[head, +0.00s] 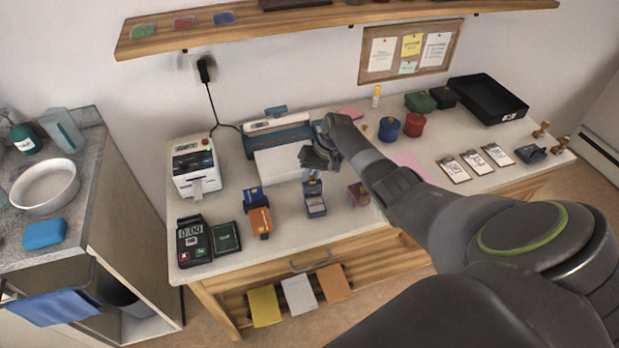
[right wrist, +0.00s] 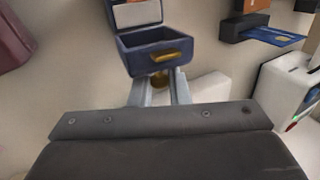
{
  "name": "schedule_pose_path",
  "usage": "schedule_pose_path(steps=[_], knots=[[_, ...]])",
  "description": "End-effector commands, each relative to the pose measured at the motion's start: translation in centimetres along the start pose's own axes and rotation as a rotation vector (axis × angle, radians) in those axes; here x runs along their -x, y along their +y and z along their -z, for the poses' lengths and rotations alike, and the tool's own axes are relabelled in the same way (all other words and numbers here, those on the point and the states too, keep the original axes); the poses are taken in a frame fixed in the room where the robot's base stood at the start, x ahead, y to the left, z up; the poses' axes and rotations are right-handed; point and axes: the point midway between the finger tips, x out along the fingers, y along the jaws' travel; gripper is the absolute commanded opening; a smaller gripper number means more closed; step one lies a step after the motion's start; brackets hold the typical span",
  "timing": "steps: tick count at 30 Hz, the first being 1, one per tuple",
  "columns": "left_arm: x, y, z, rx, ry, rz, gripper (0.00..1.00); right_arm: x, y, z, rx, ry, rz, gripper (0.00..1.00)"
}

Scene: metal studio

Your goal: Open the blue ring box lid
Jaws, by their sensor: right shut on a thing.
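The blue ring box (head: 316,208) stands on the white worktop in the head view, with its lid (head: 312,187) raised at the back. In the right wrist view the lid (right wrist: 138,62) shows as a hollow dark blue shell with brass fittings, and a pale lining (right wrist: 137,14) shows beyond it. My right gripper (head: 313,172) is above and behind the box. In the right wrist view its fingertips (right wrist: 159,84) are shut on a brass knob by the lid's edge. The exact contact is small and partly hidden. My left gripper is not in view.
An orange item (head: 261,222) and a maroon box (head: 358,194) stand either side of the ring box. A label printer (head: 195,168), a card terminal (head: 192,241) and a blue-and-white machine (head: 280,150) are nearby. Worktop in front of the box is clear.

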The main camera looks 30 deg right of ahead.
Motion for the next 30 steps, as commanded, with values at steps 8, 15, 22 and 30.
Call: schedule_pose_path(steps=[8,15,22,30], knots=[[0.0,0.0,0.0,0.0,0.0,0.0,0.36,-0.1,0.1,-0.1,0.0,-0.001,-0.001,0.33],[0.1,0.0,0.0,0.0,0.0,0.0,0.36,0.5,0.0,0.0,0.001,0.001,0.0,0.33],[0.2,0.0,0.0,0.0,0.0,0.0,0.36,3.8,0.1,0.1,0.003,0.004,-0.002,0.33],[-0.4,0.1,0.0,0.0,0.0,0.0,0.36,10.2,0.2,0.1,0.002,0.004,-0.004,0.33]])
